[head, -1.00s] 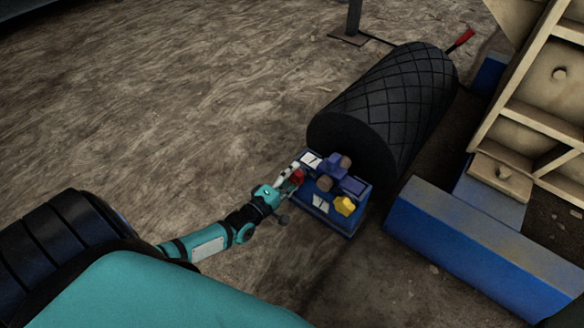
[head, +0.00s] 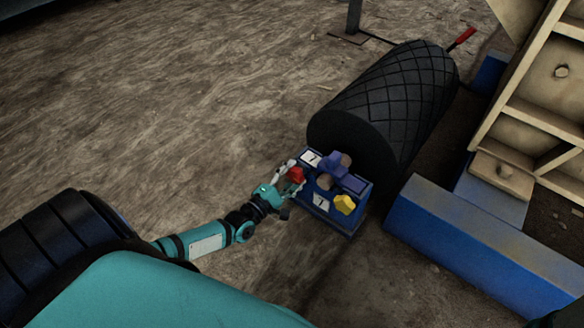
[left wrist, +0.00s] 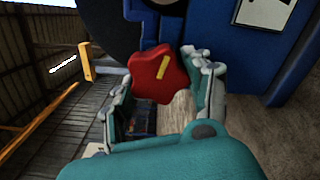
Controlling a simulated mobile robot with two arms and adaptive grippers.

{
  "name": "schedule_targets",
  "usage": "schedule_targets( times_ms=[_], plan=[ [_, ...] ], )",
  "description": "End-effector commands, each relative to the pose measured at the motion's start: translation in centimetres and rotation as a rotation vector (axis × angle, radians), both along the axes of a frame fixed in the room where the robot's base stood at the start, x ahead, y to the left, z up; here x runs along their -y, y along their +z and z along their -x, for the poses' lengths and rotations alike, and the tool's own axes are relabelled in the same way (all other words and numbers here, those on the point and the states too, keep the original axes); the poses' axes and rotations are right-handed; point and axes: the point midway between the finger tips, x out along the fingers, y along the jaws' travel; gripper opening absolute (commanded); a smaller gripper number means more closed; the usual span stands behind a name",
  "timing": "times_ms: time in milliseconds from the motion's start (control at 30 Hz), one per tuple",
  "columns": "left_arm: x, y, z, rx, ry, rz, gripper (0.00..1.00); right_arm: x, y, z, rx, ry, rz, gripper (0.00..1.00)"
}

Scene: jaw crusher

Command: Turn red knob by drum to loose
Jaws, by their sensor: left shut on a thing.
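The red knob (head: 296,174) sits on the left side of a blue control box (head: 345,221) at the near end of the black drum (head: 385,105). In the left wrist view the red knob (left wrist: 158,74) has a yellow mark, which is tilted slightly from upright. My left gripper (head: 287,174) reaches the box from the left. In the left wrist view its fingers (left wrist: 158,80) stand on either side of the knob, shut on it. My right gripper is not in view.
A yellow knob (head: 344,204) and a purple handle (head: 334,167) are on the same box, close to the gripper. A blue beam (head: 480,245) and a beige ribbed frame (head: 545,110) stand at the right. The ground at the left is clear.

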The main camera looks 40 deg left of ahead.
Motion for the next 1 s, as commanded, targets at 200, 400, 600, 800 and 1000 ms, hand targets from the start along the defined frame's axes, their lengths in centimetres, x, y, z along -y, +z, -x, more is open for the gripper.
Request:
schedule_targets(
  times_ms=[200,400,600,800,1000],
  plan=[
    [-0.1,0.0,-0.1,0.000,0.001,-0.001,0.54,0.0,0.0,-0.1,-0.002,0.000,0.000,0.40],
    [0.0,0.0,0.0,0.000,0.001,-0.002,0.76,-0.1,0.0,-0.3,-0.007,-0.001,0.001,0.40],
    [0.0,0.0,0.0,0.000,0.000,-0.002,0.76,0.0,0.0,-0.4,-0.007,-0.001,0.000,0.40],
    [-0.1,-0.1,1.4,-0.003,0.000,-0.002,0.76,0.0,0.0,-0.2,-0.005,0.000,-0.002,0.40],
    [-0.4,-0.2,5.5,-0.006,-0.001,-0.001,0.76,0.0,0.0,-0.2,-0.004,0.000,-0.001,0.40]
  ],
)
